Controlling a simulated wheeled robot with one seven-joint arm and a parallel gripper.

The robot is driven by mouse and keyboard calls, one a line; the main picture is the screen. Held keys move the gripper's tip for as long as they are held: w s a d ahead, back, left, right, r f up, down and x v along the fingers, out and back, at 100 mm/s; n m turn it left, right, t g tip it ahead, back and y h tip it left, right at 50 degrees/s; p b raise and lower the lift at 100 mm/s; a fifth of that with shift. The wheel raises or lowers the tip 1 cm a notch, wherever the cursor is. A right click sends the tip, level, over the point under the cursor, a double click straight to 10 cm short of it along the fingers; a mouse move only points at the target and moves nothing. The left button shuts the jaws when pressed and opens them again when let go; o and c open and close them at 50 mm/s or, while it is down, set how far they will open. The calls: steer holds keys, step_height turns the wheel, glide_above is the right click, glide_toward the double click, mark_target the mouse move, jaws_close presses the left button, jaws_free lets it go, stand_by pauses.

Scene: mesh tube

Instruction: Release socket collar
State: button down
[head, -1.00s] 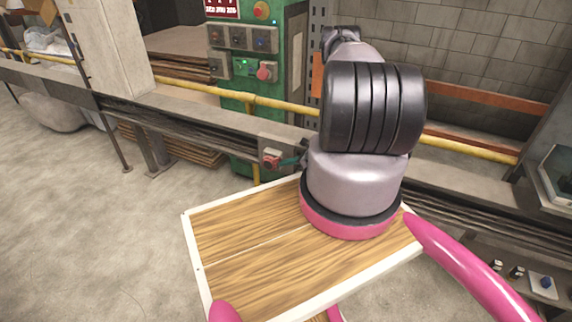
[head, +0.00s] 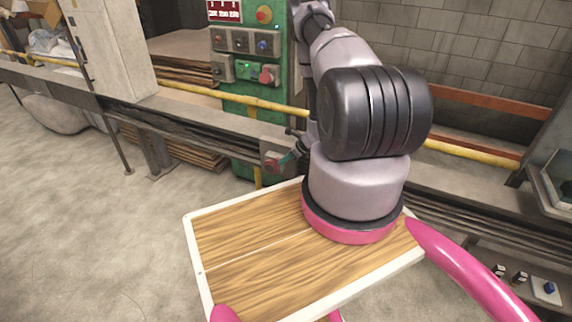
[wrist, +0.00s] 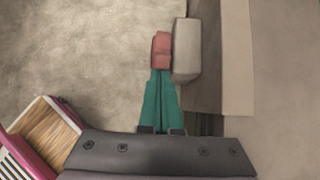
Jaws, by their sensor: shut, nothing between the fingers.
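A dull red piece, likely the socket collar (head: 271,164), sits on the front of a grey housing on the rail, in the middle of the head view. In the wrist view the red collar (wrist: 161,50) is beside a grey block (wrist: 186,50). My gripper (wrist: 161,74) has two long teal fingers, closed together with nothing between them. Their tips end right at the near edge of the red collar; I cannot tell whether they touch it. In the head view my gripper (head: 283,163) shows only as a teal sliver right of the collar, partly hidden by my arm.
A long grey rail (head: 215,125) and a yellow pipe (head: 235,100) run across behind. A green control cabinet (head: 245,75) with buttons stands beyond. A low bench (head: 515,260) with small knobs is at right. The floor (head: 90,230) at left is open.

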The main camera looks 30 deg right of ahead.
mark_target(279, 159)
steer(key=shift+w+a+r+g+h, duration=0.55)
steer(key=shift+w+r+g+h, duration=0.15)
steer(key=shift+g+h, duration=0.25)
steer(key=shift+w+a+r+g, duration=0.2)
steer(key=shift+w+g, duration=0.05)
steer(key=shift+r, duration=0.15)
steer(key=shift+r, duration=0.65)
steer(key=shift+d, duration=0.1)
